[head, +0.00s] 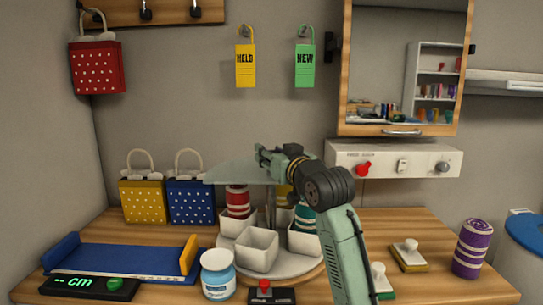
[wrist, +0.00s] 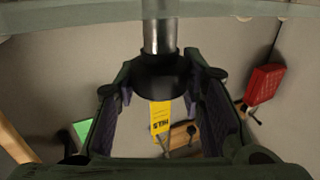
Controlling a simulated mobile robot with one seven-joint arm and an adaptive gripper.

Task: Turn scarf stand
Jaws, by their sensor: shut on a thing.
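The scarf stand (head: 290,273) is a round base with a pole and several white square cups (head: 257,248). A red-striped roll (head: 238,200) and a teal-striped roll (head: 304,216) sit in cups; a yellow roll behind is partly hidden. The front cup looks empty. A pale green clear plate (head: 228,174) tops the stand. My gripper (head: 262,154) is at the top of the stand, just above the plate. In the wrist view its jaws are shut on a black knob (wrist: 162,78) at the end of the metal pole (wrist: 160,36). The knob is hidden in the head view.
A blue tray (head: 125,260) is at left, with yellow and blue padlock-shaped bags behind. A purple roll (head: 472,248) is at right. HELD and NEW tags hang behind.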

